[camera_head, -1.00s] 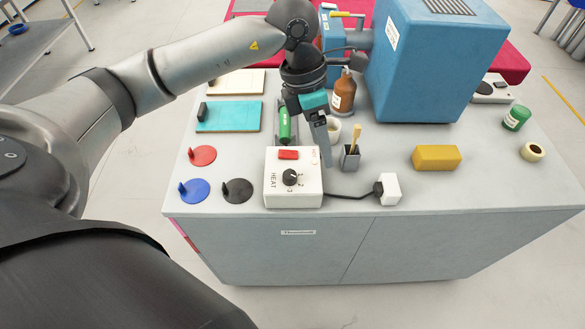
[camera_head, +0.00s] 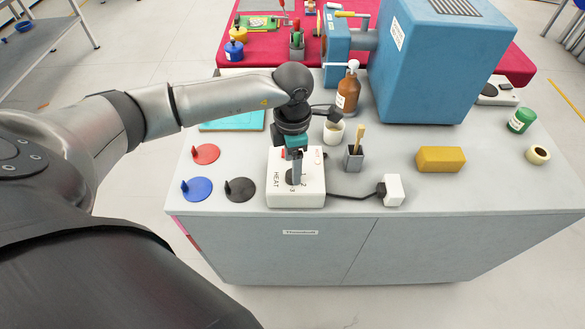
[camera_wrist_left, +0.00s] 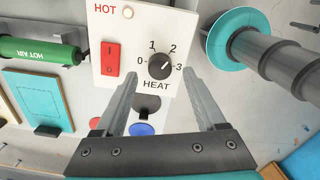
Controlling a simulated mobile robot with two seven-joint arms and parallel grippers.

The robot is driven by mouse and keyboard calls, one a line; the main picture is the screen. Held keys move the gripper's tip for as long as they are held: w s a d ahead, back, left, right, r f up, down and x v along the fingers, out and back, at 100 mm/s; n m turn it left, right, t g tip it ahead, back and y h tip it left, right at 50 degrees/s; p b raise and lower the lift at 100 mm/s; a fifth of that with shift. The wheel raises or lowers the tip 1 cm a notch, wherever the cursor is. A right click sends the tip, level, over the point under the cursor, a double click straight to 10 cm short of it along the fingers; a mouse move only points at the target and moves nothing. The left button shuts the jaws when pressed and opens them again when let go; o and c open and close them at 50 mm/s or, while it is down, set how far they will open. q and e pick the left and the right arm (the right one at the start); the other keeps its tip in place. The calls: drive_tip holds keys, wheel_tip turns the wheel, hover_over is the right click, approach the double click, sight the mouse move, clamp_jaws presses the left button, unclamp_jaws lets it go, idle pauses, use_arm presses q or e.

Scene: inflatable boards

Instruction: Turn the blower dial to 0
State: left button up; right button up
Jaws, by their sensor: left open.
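The white control box (camera_head: 312,196) stands near the front edge of the grey bench. In the left wrist view its face (camera_wrist_left: 185,20) shows a black HEAT dial (camera_wrist_left: 160,66) marked 0 to 3. The dial's pale mark appears to point to the upper right, towards 2 or 3; I cannot tell exactly. My left gripper (camera_wrist_left: 159,75) is open and empty, its fingertips on either side of the dial in that view; contact is not clear. In the head view my left gripper (camera_head: 296,180) points down over the box and partly hides the dial. My right gripper is not in view.
A red switch (camera_wrist_left: 111,60) is beside the dial. The green hot air tool (camera_wrist_left: 38,50) lies nearby. A dark cable leads to a white block (camera_head: 393,190). A brush cup (camera_head: 353,160) stands right of the box; red (camera_head: 206,154), blue and black discs lie left.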

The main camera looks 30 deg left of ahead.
use_arm(q)
drive_tip(key=shift+f, duration=1.25)
clamp_jaws()
